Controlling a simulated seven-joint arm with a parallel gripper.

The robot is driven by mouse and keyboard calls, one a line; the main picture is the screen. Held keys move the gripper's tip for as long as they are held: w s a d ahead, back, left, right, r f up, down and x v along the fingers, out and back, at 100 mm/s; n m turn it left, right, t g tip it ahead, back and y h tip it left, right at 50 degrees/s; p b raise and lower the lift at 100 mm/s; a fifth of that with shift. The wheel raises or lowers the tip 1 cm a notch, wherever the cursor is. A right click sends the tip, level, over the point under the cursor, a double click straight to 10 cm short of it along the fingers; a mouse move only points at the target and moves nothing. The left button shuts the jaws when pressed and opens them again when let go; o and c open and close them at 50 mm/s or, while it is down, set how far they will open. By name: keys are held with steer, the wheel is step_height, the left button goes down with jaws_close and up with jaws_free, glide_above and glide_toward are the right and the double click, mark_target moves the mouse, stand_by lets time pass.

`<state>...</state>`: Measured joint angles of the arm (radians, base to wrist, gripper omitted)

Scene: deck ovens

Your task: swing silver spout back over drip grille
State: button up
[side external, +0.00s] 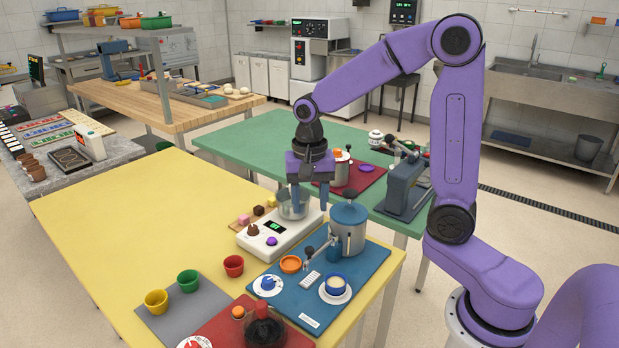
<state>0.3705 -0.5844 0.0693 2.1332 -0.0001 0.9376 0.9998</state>
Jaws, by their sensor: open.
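A silver urn with a blue lid (347,228) stands upright on the blue mat (372,272). Small dark and silver fittings (322,246) stick out at its lower left; the silver spout is too small to make out for sure among them. A small white slotted piece (311,281) lies on the mat in front of the urn; it may be the drip grille. My gripper (309,206) points down with its fingers apart and nothing seen between them. It is left of the urn's lid, by the metal bowl (291,207), and appears apart from the urn.
The bowl sits on a white scale (278,236) left of the urn. An orange dish (290,264), a blue-and-white cup (336,286) and a white saucer (267,285) are close by. A dark-handled vessel (264,329) stands in front. The yellow tabletop (140,215) is clear at left.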

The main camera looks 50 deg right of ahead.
steer(key=shift+r, duration=2.7)
steer(key=s+a+f+n, duration=0.2)
steer(key=s+n, duration=0.8)
steer(key=s, duration=0.1)
steer(key=s+a+f+n, duration=0.2)
steer(key=s+f+n, duration=0.1)
steer(key=s+n, duration=0.8)
steer(key=shift+s+f+n, duration=0.25)
steer(key=shift+s+n, duration=0.05)
steer(key=shift+s, duration=0.4)
steer(key=shift+a, duration=0.1)
